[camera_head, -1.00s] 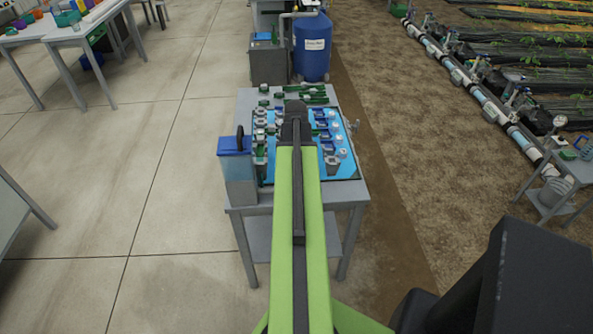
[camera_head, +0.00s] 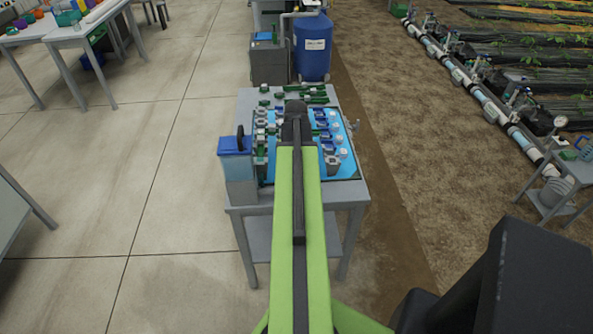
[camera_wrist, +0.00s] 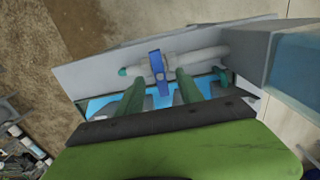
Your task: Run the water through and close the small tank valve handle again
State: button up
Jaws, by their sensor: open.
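I see no contact. In the head view my arm hides the handle.
The grey table (camera_head: 352,190) holds a blue mat (camera_head: 345,168) with several fittings, and green parts (camera_head: 315,97) lie at its far end. A blue barrel (camera_head: 312,60) stands behind it.

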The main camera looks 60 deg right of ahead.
jog(key=shift+f, duration=0.1)
notch_tip(320, 180, down, 5)
jog(key=b, duration=0.4)
jog(key=shift+r+b, duration=0.2)
jog(key=shift+b, duration=0.2)
jog(key=shift+r, duration=0.1)
grip_shut()
dwell(0.9)
